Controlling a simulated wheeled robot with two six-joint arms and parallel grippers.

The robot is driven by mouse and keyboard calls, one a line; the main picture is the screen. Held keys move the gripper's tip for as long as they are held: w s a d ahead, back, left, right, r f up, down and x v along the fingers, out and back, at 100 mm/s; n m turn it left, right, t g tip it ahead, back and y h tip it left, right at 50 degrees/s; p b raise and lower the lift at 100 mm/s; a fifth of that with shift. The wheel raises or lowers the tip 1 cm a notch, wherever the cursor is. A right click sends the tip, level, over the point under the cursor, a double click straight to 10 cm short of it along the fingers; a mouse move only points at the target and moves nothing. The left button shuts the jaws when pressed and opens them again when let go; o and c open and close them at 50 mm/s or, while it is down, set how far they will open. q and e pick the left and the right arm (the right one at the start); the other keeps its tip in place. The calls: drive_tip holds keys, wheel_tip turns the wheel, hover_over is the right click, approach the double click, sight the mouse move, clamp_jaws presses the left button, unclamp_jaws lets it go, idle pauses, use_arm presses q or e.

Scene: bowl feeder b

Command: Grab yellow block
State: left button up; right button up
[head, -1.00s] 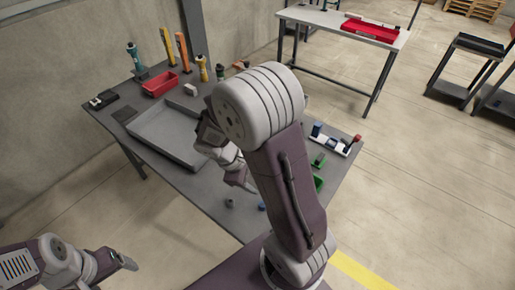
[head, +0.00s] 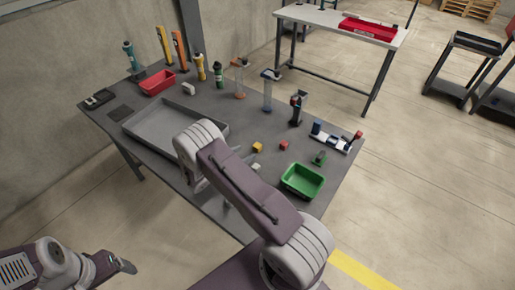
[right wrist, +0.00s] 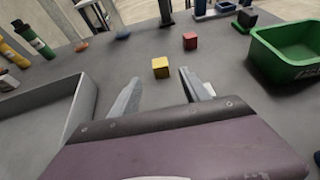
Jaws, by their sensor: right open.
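The small yellow block (head: 258,147) sits on the dark grey table, between the grey tray and the red block. In the right wrist view the yellow block (right wrist: 160,67) lies just ahead of my right gripper (right wrist: 163,85), between the lines of its two fingers. The right gripper is open and empty, and the block is beyond the fingertips. In the head view my right arm hides most of that gripper. My left gripper (head: 127,265) is at the lower left, off the table; its jaw state is unclear.
A red block (head: 283,146) lies to the right of the yellow one. A green bin (head: 303,181) stands nearer the right edge, and a large grey tray (head: 150,117) is at left. Bottles, a red bin (head: 157,83) and upright tools line the back.

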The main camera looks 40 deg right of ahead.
sight(255, 148)
drive_tip(key=p+x, duration=0.1)
drive_tip(key=x, duration=0.6)
drive_tip(key=shift+d+f, duration=0.2)
drive_tip(key=shift+d, duration=0.1)
drive_tip(key=shift+a, duration=0.1)
clamp_jaws()
